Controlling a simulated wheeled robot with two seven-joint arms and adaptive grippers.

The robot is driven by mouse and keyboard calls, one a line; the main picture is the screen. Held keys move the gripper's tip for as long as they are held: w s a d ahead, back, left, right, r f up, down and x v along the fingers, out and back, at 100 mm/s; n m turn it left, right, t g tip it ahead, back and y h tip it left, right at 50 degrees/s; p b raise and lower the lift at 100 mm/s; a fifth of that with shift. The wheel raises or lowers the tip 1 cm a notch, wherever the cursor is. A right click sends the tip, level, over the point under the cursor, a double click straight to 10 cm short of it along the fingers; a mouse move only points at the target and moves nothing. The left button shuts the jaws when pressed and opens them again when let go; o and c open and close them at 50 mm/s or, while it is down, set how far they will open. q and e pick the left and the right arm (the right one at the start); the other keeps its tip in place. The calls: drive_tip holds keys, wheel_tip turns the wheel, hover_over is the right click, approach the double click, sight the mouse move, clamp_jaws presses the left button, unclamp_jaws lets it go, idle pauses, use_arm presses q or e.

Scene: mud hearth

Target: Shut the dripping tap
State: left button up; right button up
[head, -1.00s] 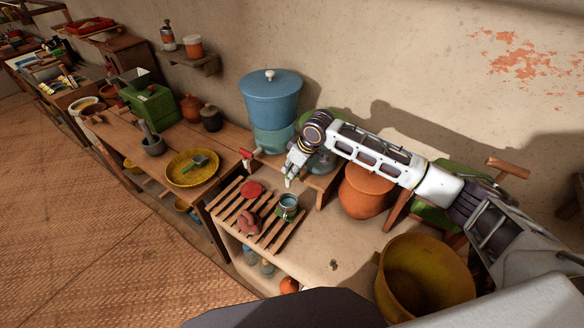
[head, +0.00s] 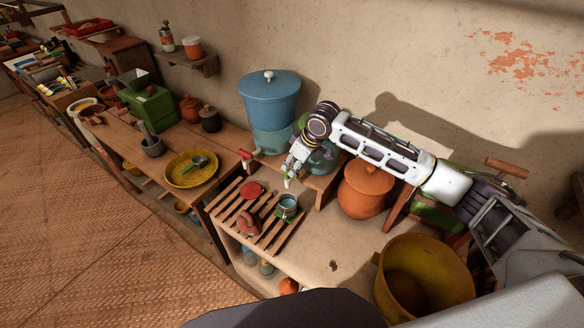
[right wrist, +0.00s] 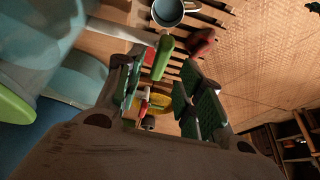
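A blue water dispenser (head: 270,101) stands on the bench by the wall, with a red-handled tap (head: 246,154) on its front left. A second, rounded blue-green vessel (head: 322,160) stands to its right, partly hidden by my right arm. In the right wrist view a pale spout with a green lever (right wrist: 162,56) reaches from the left, just beyond the fingertips. My right gripper (head: 288,183) is open in front of the vessels; its fingers (right wrist: 160,90) stand apart with nothing clasped. I cannot see any drip. My left gripper is out of view.
A blue mug (head: 288,202) stands on the slatted rack (head: 222,207), with a red round item (head: 251,190) and reddish-brown object (head: 248,224). A yellow plate (head: 190,170) lies left. An orange pot (head: 366,188) and large yellow pot (head: 425,275) stand right.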

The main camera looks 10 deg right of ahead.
drive_tip(key=v, duration=0.8)
drive_tip(key=shift+r, duration=0.35)
